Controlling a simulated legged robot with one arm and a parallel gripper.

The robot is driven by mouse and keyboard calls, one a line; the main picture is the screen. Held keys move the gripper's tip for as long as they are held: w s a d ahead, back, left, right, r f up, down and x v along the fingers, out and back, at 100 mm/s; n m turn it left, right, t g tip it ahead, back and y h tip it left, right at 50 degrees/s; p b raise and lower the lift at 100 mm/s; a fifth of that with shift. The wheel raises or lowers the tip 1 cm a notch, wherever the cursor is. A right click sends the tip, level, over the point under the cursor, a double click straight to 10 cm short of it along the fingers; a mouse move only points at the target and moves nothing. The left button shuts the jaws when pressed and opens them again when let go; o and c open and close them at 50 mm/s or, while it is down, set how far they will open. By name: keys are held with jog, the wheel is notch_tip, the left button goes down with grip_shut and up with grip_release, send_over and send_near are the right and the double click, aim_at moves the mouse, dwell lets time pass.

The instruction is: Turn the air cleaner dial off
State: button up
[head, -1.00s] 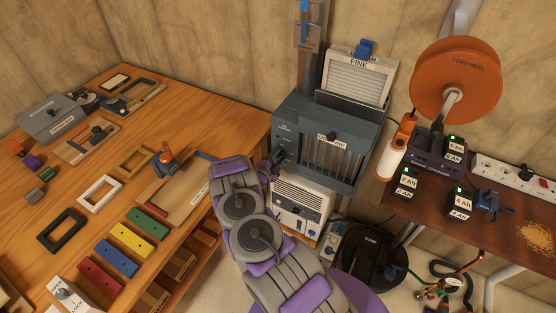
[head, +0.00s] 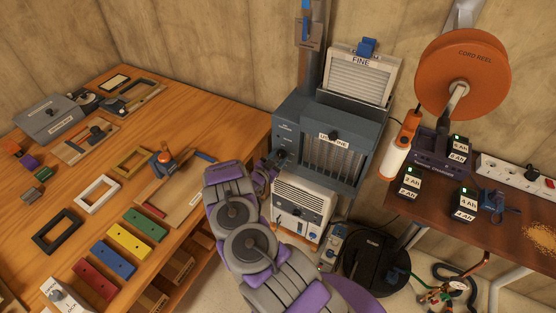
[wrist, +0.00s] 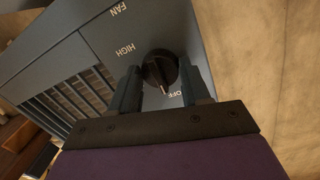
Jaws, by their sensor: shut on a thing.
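The air cleaner (head: 297,112) is a blue-grey box with a grille, standing at the middle back in the head view. Its front panel (wrist: 100,40) fills the left of the wrist view, with FAN, HIGH and OFF lettering. The round black dial (wrist: 160,70) sits between my gripper's fingers (wrist: 160,85), which are shut on its two sides. A pale mark on the dial points down in the picture, close to the OFF label (wrist: 175,94). In the head view, my arm reaches up to the cleaner's left front, and the grip is small and partly hidden there.
A cream box with knobs (head: 302,207) stands just below the cleaner. A filter marked FINE (head: 358,78) rises behind it.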

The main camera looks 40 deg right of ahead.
jog(key=shift+w+a+f+n, duration=0.1)
jog(key=shift+a+f+n, duration=0.05)
jog(key=shift+n, duration=0.25)
jog(key=o, duration=0.8)
jog(key=shift+o, duration=1.3)
jog(key=p+v, duration=0.1)
jog(key=v, duration=1.6)
jog(key=shift+p, duration=0.4)
jog(key=shift+w+a, duration=0.1)
jog(key=shift+a, duration=0.1)
